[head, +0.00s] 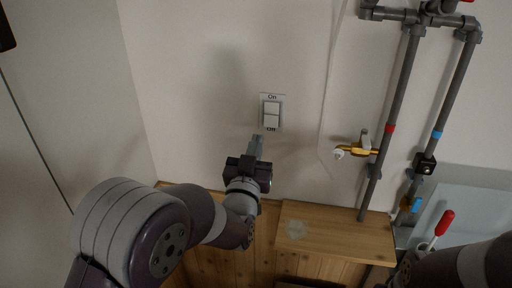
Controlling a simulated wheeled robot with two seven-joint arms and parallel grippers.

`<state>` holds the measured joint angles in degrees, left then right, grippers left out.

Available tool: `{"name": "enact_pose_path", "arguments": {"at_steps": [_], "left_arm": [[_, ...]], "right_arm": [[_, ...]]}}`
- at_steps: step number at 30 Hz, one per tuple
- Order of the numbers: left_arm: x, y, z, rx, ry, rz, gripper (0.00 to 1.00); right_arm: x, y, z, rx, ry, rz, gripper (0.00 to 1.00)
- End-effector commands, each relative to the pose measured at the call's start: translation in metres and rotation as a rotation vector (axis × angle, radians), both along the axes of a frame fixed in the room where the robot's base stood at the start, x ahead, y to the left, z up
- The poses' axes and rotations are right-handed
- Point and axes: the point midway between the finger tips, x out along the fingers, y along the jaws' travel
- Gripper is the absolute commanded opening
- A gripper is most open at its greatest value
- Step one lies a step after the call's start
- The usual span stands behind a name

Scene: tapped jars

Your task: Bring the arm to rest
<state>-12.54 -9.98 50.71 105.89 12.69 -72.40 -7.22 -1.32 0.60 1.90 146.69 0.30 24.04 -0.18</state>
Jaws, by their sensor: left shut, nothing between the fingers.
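My left gripper (256,144) is shut and empty. Its fingertips point up at the wall, just below and left of a white wall switch (271,113) marked "On" above and "Off" below. In the picture a small gap shows between the fingertips and the switch plate; I cannot tell the depth between them. My left arm (130,230) reaches in from the lower left, bent at the elbow. My right arm (465,268) shows in the lower right corner, and its fingers are not clearly visible.
A wooden ledge (345,232) with a pale patch lies below the switch. Grey pipes (402,90) run down the wall at right, with a brass tap (362,150). A red-handled tool (444,222) stands near a glass panel (470,190). The wall left of the switch is clear.

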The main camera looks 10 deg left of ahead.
Motion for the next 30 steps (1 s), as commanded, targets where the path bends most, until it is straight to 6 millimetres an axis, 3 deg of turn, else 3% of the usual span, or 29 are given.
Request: {"name": "enact_pose_path", "arguments": {"at_steps": [12, 14, 17, 20, 21, 24, 27, 30], "left_arm": [[0.001, 0.0, -0.002, -0.004, 0.008, -0.002, 0.0], [0.003, -0.002, -0.013, -0.007, 0.066, -0.012, 0.0], [-0.001, -0.01, -0.07, 0.0, 0.335, -0.059, 0.0], [-0.041, -0.012, -0.144, 0.022, 0.772, -0.109, 0.0], [-0.068, -0.007, -0.169, 0.032, 0.953, -0.116, 0.0], [-0.147, 0.013, -0.208, 0.049, 1.359, -0.103, 0.0], [-0.214, 0.033, -0.217, 0.057, 1.636, -0.072, 0.0], [-0.243, 0.047, -0.213, 0.047, 1.739, -0.041, 0.0]], "right_arm": [[0.0, 0.0, 0.0, 0.0, 0.0, 0.0, 0.64], [0.0, 0.0, 0.0, 0.0, 0.0, 0.0, 0.64], [0.0, 0.0, 0.0, 0.0, 0.0, 0.0, 0.64], [0.0, 0.0, -0.001, 0.0, 0.0, 0.0, 0.64], [0.0, 0.0, -0.001, 0.0, 0.0, 0.0, 0.64], [0.0, 0.0, -0.003, 0.0, 0.0, 0.0, 0.64], [0.0, 0.0, -0.004, 0.0, 0.0, 0.0, 0.64], [0.0, 0.0, -0.005, 0.0, 0.0, 0.0, 0.64]]}}
